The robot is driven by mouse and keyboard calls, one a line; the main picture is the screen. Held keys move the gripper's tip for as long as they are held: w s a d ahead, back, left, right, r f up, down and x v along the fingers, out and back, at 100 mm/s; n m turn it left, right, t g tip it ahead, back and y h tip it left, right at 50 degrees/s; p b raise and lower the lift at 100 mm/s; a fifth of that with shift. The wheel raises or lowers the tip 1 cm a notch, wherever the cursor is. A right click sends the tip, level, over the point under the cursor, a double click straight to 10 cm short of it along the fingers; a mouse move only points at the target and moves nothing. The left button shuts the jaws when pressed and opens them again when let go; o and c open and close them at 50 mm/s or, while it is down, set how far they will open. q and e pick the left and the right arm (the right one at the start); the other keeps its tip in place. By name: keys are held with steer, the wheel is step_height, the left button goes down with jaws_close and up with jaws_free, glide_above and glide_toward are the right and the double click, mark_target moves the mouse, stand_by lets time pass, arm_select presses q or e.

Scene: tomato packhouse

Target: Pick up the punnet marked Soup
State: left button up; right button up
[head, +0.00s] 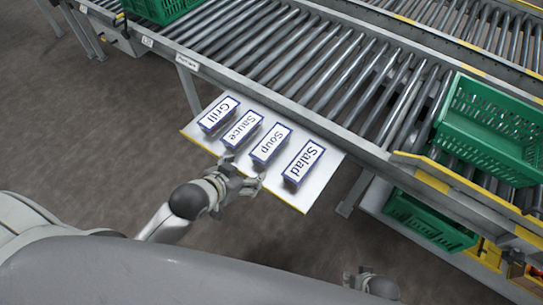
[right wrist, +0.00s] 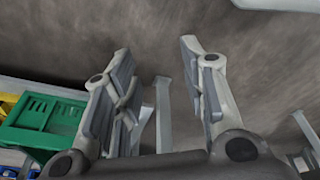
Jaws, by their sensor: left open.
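The punnet marked Soup (head: 270,145) is a small blue-edged box with a white label, third from the left in a row on a white shelf (head: 232,166). Punnets marked Grill (head: 218,115), Sauce (head: 242,130) and Salad (head: 304,162) stand beside it. My left gripper (head: 244,171) is open and empty, at the near side of the shelf, just short of the Sauce and Soup punnets. My right gripper (head: 359,274) is low at the bottom of the head view. In the right wrist view its fingers (right wrist: 157,60) are apart with nothing between them.
A roller conveyor (head: 310,62) runs behind the shelf. A green crate (head: 490,130) stands on it at right, another (head: 165,8) at the top left. A third green crate (head: 430,222) sits below the conveyor. The floor (head: 80,130) at left is clear.

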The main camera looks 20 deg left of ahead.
arm_select(q)
steer(key=t+h, duration=0.2)
glide_toward(269, 145)
steer(key=shift+w+d+f+m, duration=0.15)
steer(key=shift+w+f+m, duration=0.1)
steer(key=shift+m, duration=0.15)
steer(key=b+x, duration=0.1)
steer(key=x, duration=0.4)
steer(key=shift+w+r, duration=0.1)
steer(key=shift+w, duration=0.05)
steer(key=shift+b+x, duration=0.9)
steer(key=shift+x, duration=1.55)
steer(key=shift+w, duration=0.25)
steer(key=shift+s+f, duration=0.1)
steer(key=shift+f, duration=0.1)
steer(key=c, duration=1.2)
arm_select(e)
step_height(269, 145, up, 10)
steer(key=w, duration=0.2)
steer(key=shift+w+r+t, duration=0.2)
steer(key=shift+t, duration=0.2)
arm_select(q)
steer(key=shift+o, duration=0.2)
arm_select(e)
steer(key=shift+a, duration=0.1)
